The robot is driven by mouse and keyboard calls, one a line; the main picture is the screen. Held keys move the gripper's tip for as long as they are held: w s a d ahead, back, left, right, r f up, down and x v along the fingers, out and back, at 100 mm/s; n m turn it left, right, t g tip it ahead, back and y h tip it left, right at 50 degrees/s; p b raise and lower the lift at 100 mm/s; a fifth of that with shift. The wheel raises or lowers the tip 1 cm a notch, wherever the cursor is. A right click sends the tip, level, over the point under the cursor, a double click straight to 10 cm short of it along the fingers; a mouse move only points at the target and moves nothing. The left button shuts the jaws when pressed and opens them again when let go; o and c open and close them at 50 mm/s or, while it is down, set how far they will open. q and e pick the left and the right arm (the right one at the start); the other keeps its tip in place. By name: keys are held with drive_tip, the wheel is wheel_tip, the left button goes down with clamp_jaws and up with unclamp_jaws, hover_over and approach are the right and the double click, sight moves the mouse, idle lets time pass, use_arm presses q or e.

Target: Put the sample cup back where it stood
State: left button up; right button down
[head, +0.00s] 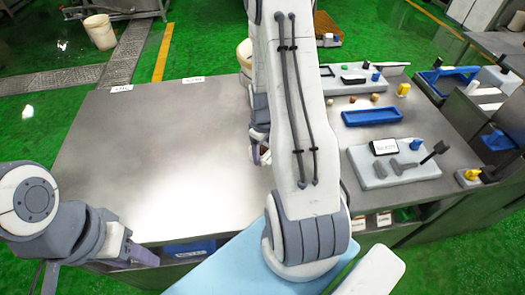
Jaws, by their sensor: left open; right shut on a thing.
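My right arm comes down across the middle of the view and hides much of the table behind it. My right gripper (262,148) is partly behind this arm, over the middle of the table. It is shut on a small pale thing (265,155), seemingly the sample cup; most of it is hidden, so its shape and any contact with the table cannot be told. My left gripper (138,256) is open and empty at the table's near left edge, apart from the cup.
The grey metal table (150,140) is bare on its left half, with white labels (121,88) at its far edge. On the right are a blue tray (371,117), a grey fixture block (393,163) with levers, and another panel (350,77) with knobs. A pale bucket (244,56) stands behind.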

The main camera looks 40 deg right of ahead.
unclamp_jaws()
wheel_tip(320, 180, up, 12)
drive_tip(key=b, duration=0.1)
drive_tip(key=s+a+r+n, duration=0.1)
drive_tip(key=a+r, duration=0.2)
drive_tip(key=a, duration=0.7)
drive_tip(key=s+a+r+n, duration=0.1)
drive_tip(key=a+r, duration=0.1)
drive_tip(key=a, duration=0.7)
drive_tip(key=s+a+r+n+y, duration=0.1)
drive_tip(key=s+a+r+n, duration=0.1)
drive_tip(key=s+a, duration=1)
drive_tip(key=shift+s+r+n, duration=0.3)
drive_tip(key=shift+s+r, duration=0.15)
drive_tip(key=shift+s, duration=0.5)
